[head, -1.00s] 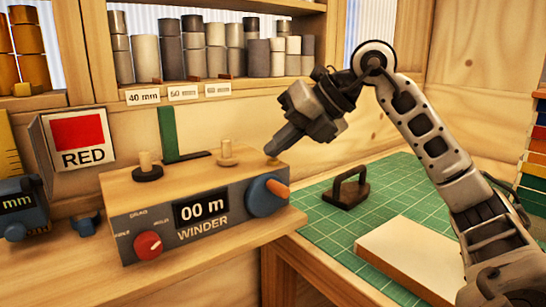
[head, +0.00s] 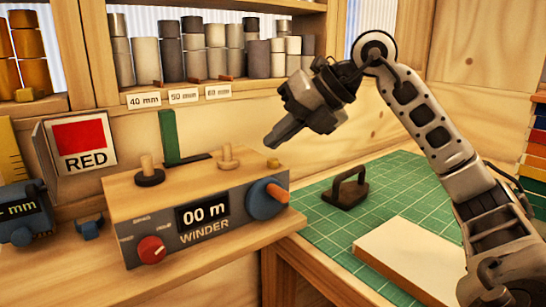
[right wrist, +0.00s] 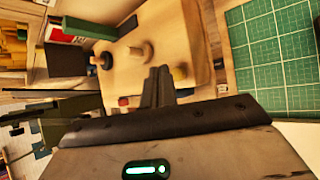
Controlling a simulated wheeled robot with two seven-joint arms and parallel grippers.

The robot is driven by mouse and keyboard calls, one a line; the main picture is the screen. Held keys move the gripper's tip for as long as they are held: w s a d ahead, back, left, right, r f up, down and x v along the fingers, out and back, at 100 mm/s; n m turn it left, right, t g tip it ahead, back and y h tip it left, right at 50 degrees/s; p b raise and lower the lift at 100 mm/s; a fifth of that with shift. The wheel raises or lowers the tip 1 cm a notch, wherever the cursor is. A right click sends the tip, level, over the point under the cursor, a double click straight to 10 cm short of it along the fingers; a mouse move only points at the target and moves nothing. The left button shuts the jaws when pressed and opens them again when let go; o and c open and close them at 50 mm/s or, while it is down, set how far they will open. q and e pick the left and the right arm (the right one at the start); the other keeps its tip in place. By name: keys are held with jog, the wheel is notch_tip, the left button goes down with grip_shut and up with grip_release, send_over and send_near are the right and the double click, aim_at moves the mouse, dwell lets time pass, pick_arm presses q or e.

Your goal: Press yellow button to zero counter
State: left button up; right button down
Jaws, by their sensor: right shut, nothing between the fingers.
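The yellow button (head: 273,162) is a small knob on the right end of the wooden top of the winder (head: 140,195). My right gripper (head: 271,144) is shut and empty, pointing down to the left. Its tips are a little above the yellow button, with a visible gap. In the right wrist view the shut fingers (right wrist: 158,85) are over the winder top, with the yellow button (right wrist: 179,73) just beside them. My left gripper is not in view.
On the winder are a red knob (head: 151,249), a blue dial with an orange handle (head: 267,198) and two wooden pegs. A dark-handled block (head: 346,189) and a pale board (head: 420,260) lie on the green mat (head: 320,225). Shelves of rolls stand behind.

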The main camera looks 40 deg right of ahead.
notch_tip(320, 180, up, 5)
jog(key=p, duration=0.4)
jog(key=shift+f, duration=0.15)
dwell(0.5)
